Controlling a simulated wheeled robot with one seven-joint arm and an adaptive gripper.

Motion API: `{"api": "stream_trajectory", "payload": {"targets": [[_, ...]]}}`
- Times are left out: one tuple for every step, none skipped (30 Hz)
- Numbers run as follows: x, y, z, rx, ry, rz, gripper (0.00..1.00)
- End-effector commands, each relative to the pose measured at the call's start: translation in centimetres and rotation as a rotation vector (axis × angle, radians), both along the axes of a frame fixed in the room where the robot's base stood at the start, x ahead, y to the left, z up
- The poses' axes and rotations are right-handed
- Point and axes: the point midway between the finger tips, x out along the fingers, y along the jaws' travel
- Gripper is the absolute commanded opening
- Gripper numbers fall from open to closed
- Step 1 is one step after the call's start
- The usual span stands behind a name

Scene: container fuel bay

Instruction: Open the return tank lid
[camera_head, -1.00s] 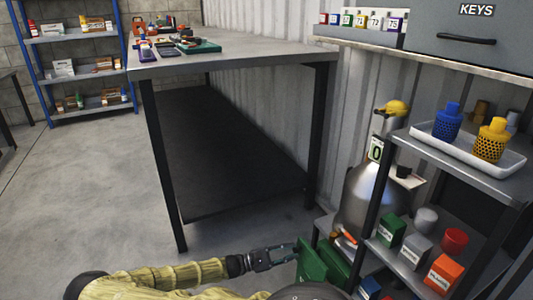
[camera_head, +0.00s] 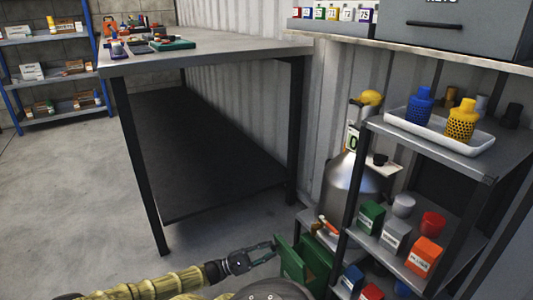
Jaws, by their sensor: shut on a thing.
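A green flat panel (camera_head: 290,259), which looks like the return tank lid, stands steeply tilted at the bottom centre of the head view. A green box-shaped tank (camera_head: 317,256) is just right of and behind it. My gripper (camera_head: 270,249) reaches in from the left and is shut on the panel's left edge. The fingertips are small, and the exact grip is hard to see. The lower part of the panel and tank is cut off or hidden near the bottom of the picture.
A metal cylinder (camera_head: 350,188) with a yellow top stands behind the tank. A shelf rack (camera_head: 462,152) with a white tray (camera_head: 440,134) and small coloured boxes is at the right. A long workbench (camera_head: 215,51) stands behind; open floor (camera_head: 65,185) lies left.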

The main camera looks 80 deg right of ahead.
Motion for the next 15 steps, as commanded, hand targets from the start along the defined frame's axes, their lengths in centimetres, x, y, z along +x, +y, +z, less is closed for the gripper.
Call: {"api": "stream_trajectory", "payload": {"targets": [[-0.26, 0.22, -0.32, 0.003, -0.002, -0.005, 0.00], [-0.27, 0.22, -0.32, 0.003, -0.002, -0.005, 0.00], [-0.28, 0.22, -0.34, 0.003, -0.002, -0.005, 0.30], [-0.28, 0.22, -0.34, 0.003, -0.002, -0.005, 0.33], [-0.26, 0.22, -0.33, 0.003, -0.002, -0.005, 0.33], [-0.22, 0.19, -0.31, 0.002, -0.002, -0.003, 0.33], [-0.14, 0.17, -0.29, 0.002, -0.002, -0.003, 0.33], [-0.11, 0.16, -0.28, 0.003, -0.002, -0.002, 0.33], [-0.08, 0.14, -0.26, 0.002, -0.002, -0.001, 0.33], [-0.07, 0.13, -0.24, 0.002, -0.002, -0.001, 0.33], [-0.06, 0.12, -0.23, 0.002, -0.002, -0.001, 0.33], [-0.05, 0.11, -0.21, 0.002, -0.002, -0.001, 0.33], [-0.03, 0.10, -0.20, 0.002, -0.002, -0.001, 0.33], [-0.01, 0.10, -0.20, 0.002, -0.002, -0.001, 0.33], [0.06, 0.11, -0.22, 0.002, -0.001, 0.000, 0.33]]}}
